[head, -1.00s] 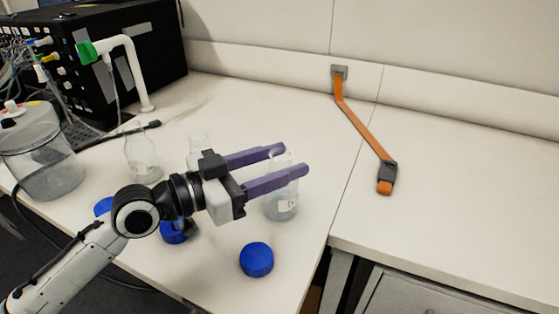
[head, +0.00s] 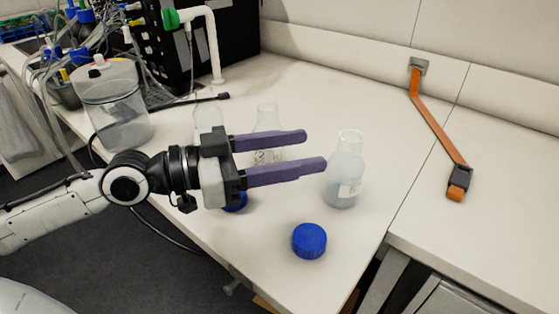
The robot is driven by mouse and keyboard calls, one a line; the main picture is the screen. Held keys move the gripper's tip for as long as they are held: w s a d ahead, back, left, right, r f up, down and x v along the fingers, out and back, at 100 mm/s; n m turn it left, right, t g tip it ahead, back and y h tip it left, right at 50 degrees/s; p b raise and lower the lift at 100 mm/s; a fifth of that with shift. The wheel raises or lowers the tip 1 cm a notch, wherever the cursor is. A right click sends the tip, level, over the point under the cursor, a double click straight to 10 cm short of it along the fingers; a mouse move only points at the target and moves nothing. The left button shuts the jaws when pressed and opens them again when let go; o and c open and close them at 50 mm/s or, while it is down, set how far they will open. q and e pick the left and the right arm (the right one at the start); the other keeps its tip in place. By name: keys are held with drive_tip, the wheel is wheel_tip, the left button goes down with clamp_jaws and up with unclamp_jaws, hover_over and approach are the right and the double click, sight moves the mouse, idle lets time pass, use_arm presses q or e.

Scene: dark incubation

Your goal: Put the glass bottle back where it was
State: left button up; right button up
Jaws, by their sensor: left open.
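A clear glass bottle (head: 346,172) with a pale label and no cap stands upright on the white bench, just right of my left gripper's fingertips. My left gripper (head: 315,150), with purple fingers, is open and empty; the fingers point right toward the bottle, with a small gap in the picture. Two more glass bottles stand behind the gripper: one (head: 268,118) partly hidden by the fingers, another (head: 208,118) partly hidden by the gripper body. My right gripper is not in view.
A blue cap (head: 309,241) lies near the bench's front edge; another (head: 236,203) is partly hidden under the gripper. A clear lidded jar (head: 115,110), white pipe (head: 213,45) and black rack stand at left. An orange strap (head: 436,125) lies right. The right bench is otherwise clear.

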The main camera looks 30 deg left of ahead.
use_arm(q)
drive_tip(key=b+v, duration=0.2)
drive_tip(key=shift+s+a, duration=0.2)
drive_tip(key=shift+a, duration=0.05)
idle(1.6)
